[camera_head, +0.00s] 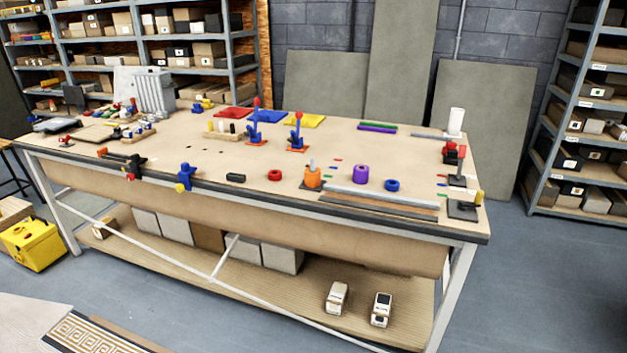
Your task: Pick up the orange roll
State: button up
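The orange roll (313,179) stands upright near the front edge of the workbench (230,158), right of its middle. A grey, narrow piece shows at its top. A purple roll (361,174) stands to its right, and a low blue ring (392,185) lies beyond that. A small red ring (275,175) lies to its left. These pieces stand apart from the orange roll. My gripper is not in view, so its state does not show.
A long grey bar (380,197) lies along the front edge, close to the orange roll. Blue-and-red upright clamps (297,138) stand behind it. Grey floor (530,290) is clear at the right; a yellow toolbox (33,243) stands at the left.

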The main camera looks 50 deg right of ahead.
aim_at(312, 179)
jog(key=i, duration=0.95)
jog(key=u, duration=0.05)
